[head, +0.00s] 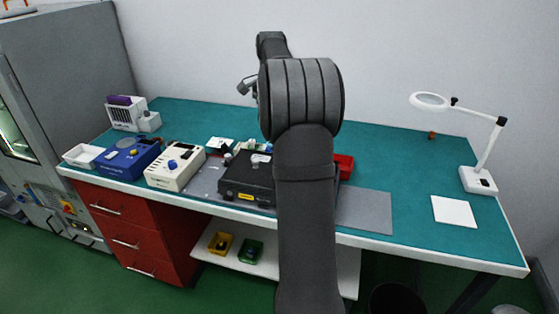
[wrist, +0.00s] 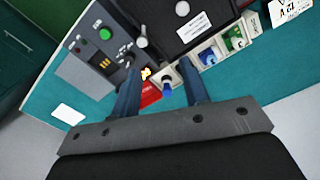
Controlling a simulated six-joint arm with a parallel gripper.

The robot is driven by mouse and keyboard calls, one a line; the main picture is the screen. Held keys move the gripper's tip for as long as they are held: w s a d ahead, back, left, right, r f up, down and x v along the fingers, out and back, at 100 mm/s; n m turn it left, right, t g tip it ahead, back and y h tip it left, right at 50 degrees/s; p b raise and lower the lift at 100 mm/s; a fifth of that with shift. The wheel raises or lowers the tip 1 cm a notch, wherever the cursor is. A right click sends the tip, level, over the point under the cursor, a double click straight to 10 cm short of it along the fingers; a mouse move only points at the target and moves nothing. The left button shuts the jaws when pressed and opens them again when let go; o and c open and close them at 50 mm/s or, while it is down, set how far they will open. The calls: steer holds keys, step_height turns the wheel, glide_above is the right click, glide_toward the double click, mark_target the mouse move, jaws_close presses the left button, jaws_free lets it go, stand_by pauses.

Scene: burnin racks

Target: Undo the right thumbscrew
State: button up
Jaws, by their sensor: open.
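In the head view, a black box (head: 246,178) with a yellow label sits on the grey mat on the bench; my arm hides its right part. In the wrist view, the black box (wrist: 165,20) shows at the top. A small light-grey knob (wrist: 142,42) stands beside its edge; I cannot tell whether it is the right thumbscrew. The fingers appear over the bench near a red tray (wrist: 151,95), apart from the knob. In the head view, my gripper is hidden behind my arm.
A grey panel (wrist: 85,50) with a green button lies left of the knob. Small bins (wrist: 210,55) line the box's other side. A cream unit (head: 174,167) and a blue unit (head: 128,158) stand left; a magnifier lamp (head: 480,180) stands right.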

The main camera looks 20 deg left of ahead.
steer(key=d+r, duration=0.3)
steer(key=d, duration=0.1)
steer(key=f, duration=1.7)
steer(key=shift+s+f, duration=0.2)
steer(key=shift+s, duration=0.2)
jaws_close()
